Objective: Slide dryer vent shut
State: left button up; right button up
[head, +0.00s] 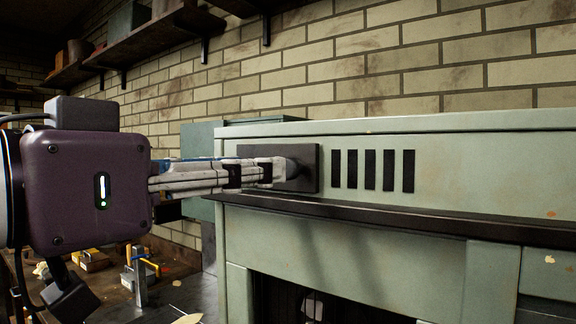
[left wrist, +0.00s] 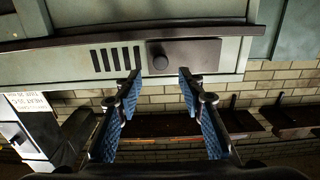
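The dryer vent is on the front of a pale green cabinet. Its dark sliding plate (head: 308,152) sits left of several uncovered black slots (head: 372,170). In the left wrist view, which is upside down, the plate (left wrist: 205,57) is right of the slots (left wrist: 113,60). A round dark knob (left wrist: 160,62) stands out from the plate. My left gripper (head: 280,171) reaches in from the left at the knob. Its fingers (left wrist: 159,74) are apart, with the knob showing between their tips; I cannot tell whether they touch it. My right gripper is not in view.
A dark ledge (head: 400,212) juts out below the vent. A workbench (head: 110,291) with tools stands at the lower left. Wooden shelves (head: 150,35) hang on the brick wall at the upper left. The cabinet front right of the slots is clear.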

pick_arm(q)
jog(key=p+x, duration=0.1)
jog(key=x, duration=0.6)
jog(key=shift+w+p, duration=0.15)
jog(key=shift+p, duration=0.15)
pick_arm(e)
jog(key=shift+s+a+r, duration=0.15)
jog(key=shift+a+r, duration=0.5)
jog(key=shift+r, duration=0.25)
pick_arm(q)
jog(key=shift+c, duration=0.2)
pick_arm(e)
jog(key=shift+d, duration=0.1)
pick_arm(q)
grip_shut()
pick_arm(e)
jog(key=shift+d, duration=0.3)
